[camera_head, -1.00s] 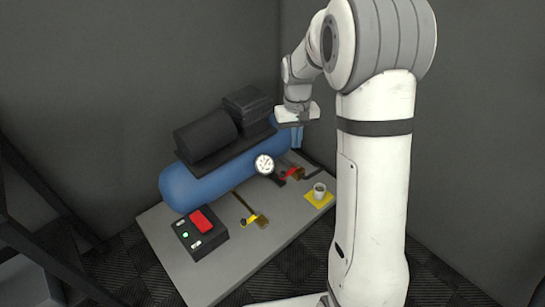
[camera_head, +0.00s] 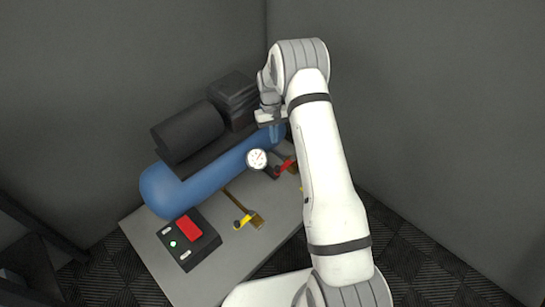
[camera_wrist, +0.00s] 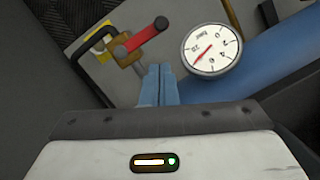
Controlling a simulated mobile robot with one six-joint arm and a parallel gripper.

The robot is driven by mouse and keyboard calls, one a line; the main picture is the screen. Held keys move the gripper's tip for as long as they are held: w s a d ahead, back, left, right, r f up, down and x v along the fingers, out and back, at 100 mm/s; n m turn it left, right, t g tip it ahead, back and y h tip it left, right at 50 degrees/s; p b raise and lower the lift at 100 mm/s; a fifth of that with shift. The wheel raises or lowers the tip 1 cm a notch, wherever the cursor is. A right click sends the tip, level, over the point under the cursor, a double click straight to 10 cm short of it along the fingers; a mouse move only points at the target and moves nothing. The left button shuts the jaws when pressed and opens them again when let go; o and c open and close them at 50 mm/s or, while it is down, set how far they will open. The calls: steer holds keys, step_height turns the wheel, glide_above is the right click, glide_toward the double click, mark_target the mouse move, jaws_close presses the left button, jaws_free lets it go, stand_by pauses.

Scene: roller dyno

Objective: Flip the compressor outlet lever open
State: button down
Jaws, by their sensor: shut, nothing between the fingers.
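A red lever (camera_head: 284,167) sits beside the gauge at the near side of the blue compressor tank (camera_head: 180,190). In the wrist view the red lever (camera_wrist: 140,38) has a dark round tip and lies slantwise over a brass valve body (camera_wrist: 125,53). My gripper (camera_head: 274,136) is near the tank's far end, behind the lever. In the wrist view my gripper's blue fingers (camera_wrist: 158,72) are together and empty, pointing towards the valve. They appear just short of the lever; whether they touch anything cannot be told.
A white gauge (camera_head: 257,159) stands close to the lever, right of my fingers in the wrist view (camera_wrist: 211,48). A yellow lever (camera_head: 243,221) on a brass pipe and a black control box (camera_head: 189,238) with a red switch lie nearer on the grey bench (camera_head: 150,250).

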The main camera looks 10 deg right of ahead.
steer(key=shift+a, duration=0.15)
steer(key=b, duration=0.4)
glide_toward(285, 163)
steer(key=s+a+f, duration=0.2)
steer(key=a+f, duration=0.2)
steer(key=f, duration=0.2)
steer(key=shift+s+r, duration=0.15)
steer(key=shift+r, duration=0.1)
steer(key=shift+s+n+p, duration=0.1)
steer(key=shift+n+p, duration=0.2)
steer(key=shift+p, duration=0.05)
